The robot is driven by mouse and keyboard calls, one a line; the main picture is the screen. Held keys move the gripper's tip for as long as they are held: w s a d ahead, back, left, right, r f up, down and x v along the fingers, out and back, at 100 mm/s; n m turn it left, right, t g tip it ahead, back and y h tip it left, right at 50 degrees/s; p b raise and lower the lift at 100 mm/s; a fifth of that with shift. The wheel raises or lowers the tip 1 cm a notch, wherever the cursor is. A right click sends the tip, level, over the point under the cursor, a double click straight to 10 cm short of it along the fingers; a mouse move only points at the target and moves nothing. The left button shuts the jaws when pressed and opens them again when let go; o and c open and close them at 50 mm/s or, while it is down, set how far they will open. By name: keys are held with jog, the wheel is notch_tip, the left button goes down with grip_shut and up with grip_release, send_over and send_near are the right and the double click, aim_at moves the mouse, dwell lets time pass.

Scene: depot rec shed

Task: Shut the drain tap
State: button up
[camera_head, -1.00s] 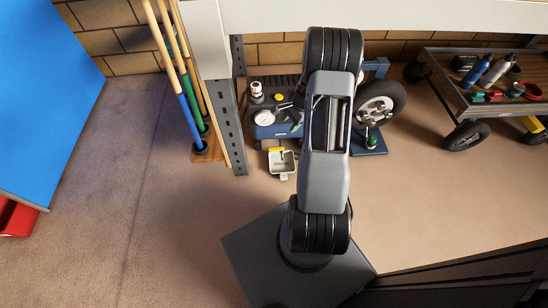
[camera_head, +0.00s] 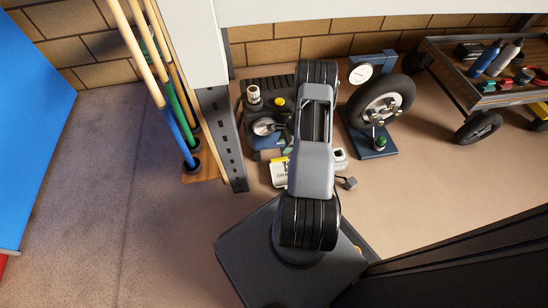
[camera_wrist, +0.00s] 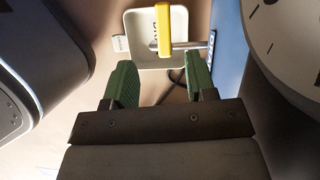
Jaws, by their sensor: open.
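The drain tap's yellow lever (camera_wrist: 163,30) shows in the wrist view, top centre. It lies across a short metal pipe (camera_wrist: 196,46), over a white drain tray (camera_wrist: 138,54) with dark lettering. The tray also shows in the head view (camera_head: 280,178), low beside the compressor (camera_head: 262,105). My gripper (camera_wrist: 161,76) is open and empty, with green finger pads apart. The lever is beyond the fingertips, roughly in line with the gap, and appears untouched. In the head view my arm hides most of the gripper.
In the wrist view a round dial (camera_wrist: 291,40) is close on the right and a dark rounded body (camera_wrist: 40,60) on the left. In the head view a perforated post (camera_head: 222,140) and leaning poles (camera_head: 170,90) stand left; a wheel stand (camera_head: 372,143) stands right.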

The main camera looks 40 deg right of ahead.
aim_at(275, 161)
jog(key=b+x, duration=0.1)
jog(key=x, duration=0.2)
jog(key=b+x, duration=0.1)
jog(key=x, duration=0.2)
jog(key=b+x, duration=0.1)
jog(key=x, duration=0.2)
jog(key=shift+s+d+f+b, duration=0.2)
jog(key=shift+f+b, duration=0.1)
jog(key=shift+b, duration=0.1)
jog(key=shift+b+x, duration=0.35)
jog(key=shift+x, duration=0.6)
jog(key=shift+r, duration=0.1)
jog(key=shift+c, duration=0.4)
grip_shut()
jog(key=shift+w+a, duration=0.1)
